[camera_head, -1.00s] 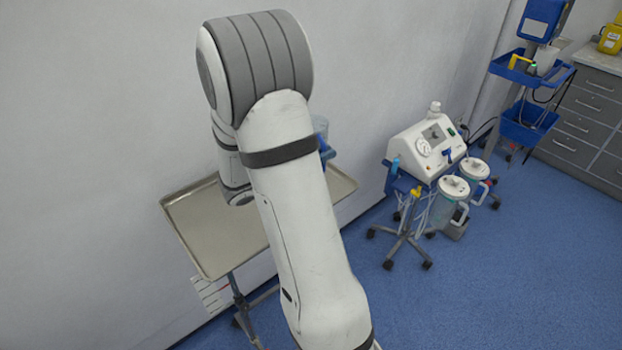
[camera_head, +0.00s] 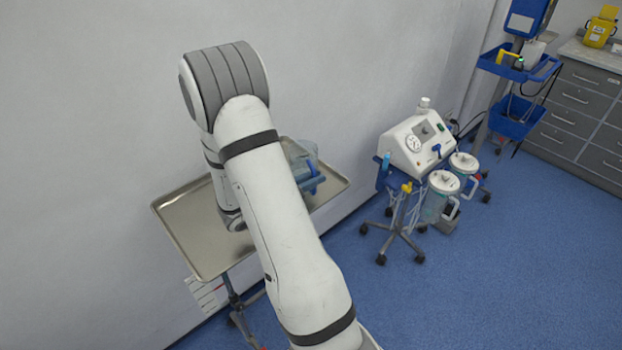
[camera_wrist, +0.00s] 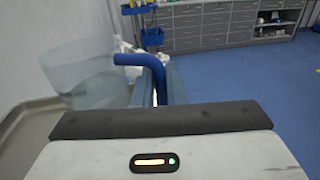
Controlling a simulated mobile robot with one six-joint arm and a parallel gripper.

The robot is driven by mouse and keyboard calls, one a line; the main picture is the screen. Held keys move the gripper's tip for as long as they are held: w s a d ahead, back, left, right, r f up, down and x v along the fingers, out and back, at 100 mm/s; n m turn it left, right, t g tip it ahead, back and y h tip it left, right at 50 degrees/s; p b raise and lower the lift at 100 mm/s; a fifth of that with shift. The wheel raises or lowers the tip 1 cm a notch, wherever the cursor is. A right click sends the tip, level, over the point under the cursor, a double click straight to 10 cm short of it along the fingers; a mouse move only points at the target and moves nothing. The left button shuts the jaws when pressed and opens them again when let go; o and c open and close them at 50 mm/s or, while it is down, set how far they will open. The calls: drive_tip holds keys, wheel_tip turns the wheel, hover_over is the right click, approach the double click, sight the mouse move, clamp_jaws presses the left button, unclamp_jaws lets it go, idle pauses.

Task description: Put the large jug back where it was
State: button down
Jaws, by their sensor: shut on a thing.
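The large jug (camera_wrist: 80,75) is clear and bluish, with a wide round body, and fills the left of the wrist view. Its blue curved handle (camera_wrist: 145,62) reaches toward my gripper (camera_wrist: 160,88). My gripper is shut on the jug at this handle; the exact contact is partly hidden by the wrist housing. In the head view the jug (camera_head: 303,150) shows in part behind my arm, above the right part of the metal tray (camera_head: 185,225). I cannot tell whether its base touches the tray.
The tray stands on a wheeled stand against the wall. To its right is a suction machine (camera_head: 415,143) on a trolley with two lidded canisters (camera_head: 440,197). A blue-trayed stand (camera_head: 510,70) and grey drawers (camera_head: 575,110) are farther right. Blue floor in front is clear.

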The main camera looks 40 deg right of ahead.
drive_tip(key=shift+f, duration=0.2)
drive_tip(key=c, duration=1.5)
unclamp_jaws()
drive_tip(key=shift+r, duration=0.15)
